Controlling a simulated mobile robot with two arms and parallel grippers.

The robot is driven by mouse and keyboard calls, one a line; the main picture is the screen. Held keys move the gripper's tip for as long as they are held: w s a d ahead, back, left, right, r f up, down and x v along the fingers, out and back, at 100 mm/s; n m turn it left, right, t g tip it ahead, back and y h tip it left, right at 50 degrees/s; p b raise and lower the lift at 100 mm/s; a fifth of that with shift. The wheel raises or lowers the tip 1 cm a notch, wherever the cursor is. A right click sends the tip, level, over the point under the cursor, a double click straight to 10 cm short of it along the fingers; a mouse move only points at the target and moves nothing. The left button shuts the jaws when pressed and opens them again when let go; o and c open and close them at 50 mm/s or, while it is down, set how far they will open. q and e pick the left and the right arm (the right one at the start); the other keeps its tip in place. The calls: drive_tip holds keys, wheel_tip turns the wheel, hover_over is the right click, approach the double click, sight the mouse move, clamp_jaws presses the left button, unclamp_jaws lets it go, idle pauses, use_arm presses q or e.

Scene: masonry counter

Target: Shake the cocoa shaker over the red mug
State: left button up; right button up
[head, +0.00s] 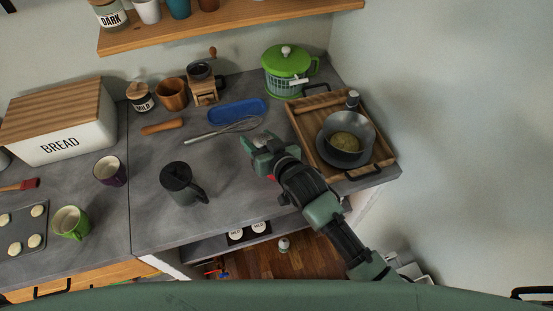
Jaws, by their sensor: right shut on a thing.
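My right gripper (258,143) reaches in over the counter, close to the whisk. It is shut on a small greyish thing, mostly hidden by the fingers; I cannot tell whether this is the cocoa shaker. I make out no clear red mug; a small red patch shows by my right wrist, but I cannot tell what it is. A purple mug (105,171) and a green mug (70,224) stand at the left. My left gripper is not in view.
A whisk (210,131) and blue dish (236,111) lie behind. A wooden tray (302,118) with a dark bowl (346,128) is at right. Counter between jug and gripper is clear.

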drive_tip(key=shift+a+r+m, duration=0.15)
drive_tip(key=shift+r+m, duration=0.05)
drive_tip(key=shift+m, duration=0.2)
drive_tip(key=shift+f+y+b, duration=0.1)
drive_tip(key=shift+y+b, duration=0.2)
drive_tip(key=shift+b, duration=0.15)
drive_tip(key=shift+s+r+m+y+b, duration=0.1)
drive_tip(key=shift+r+m+y+b, duration=0.15)
drive_tip(key=shift+m+b, duration=0.55)
drive_tip(key=shift+b, duration=0.2)
wheel_tip(320, 180, down, 2)
drive_tip(key=m+y+b, duration=0.1)
drive_tip(key=b, duration=0.2)
drive_tip(key=m+b, duration=0.1)
drive_tip(key=b, duration=0.3)
drive_tip(key=m+y+b, duration=0.1)
drive_tip(key=m+b, duration=0.1)
drive_tip(key=b, duration=0.2)
drive_tip(key=shift+f+t+y, duration=0.25)
drive_tip(key=shift+t+y, duration=0.1)
drive_tip(key=shift+t, duration=0.05)
drive_tip(key=shift+a+r+m+b, duration=0.15)
drive_tip(key=shift+r+m+b, duration=0.35)
drive_tip(key=shift+m+b, duration=0.15)
drive_tip(key=shift+d+y, duration=0.25)
drive_tip(key=shift+y, duration=0.05)
drive_tip(key=shift+a+b, duration=0.25)
drive_tip(key=shift+b, duration=0.05)
drive_tip(key=shift+d, duration=0.1)
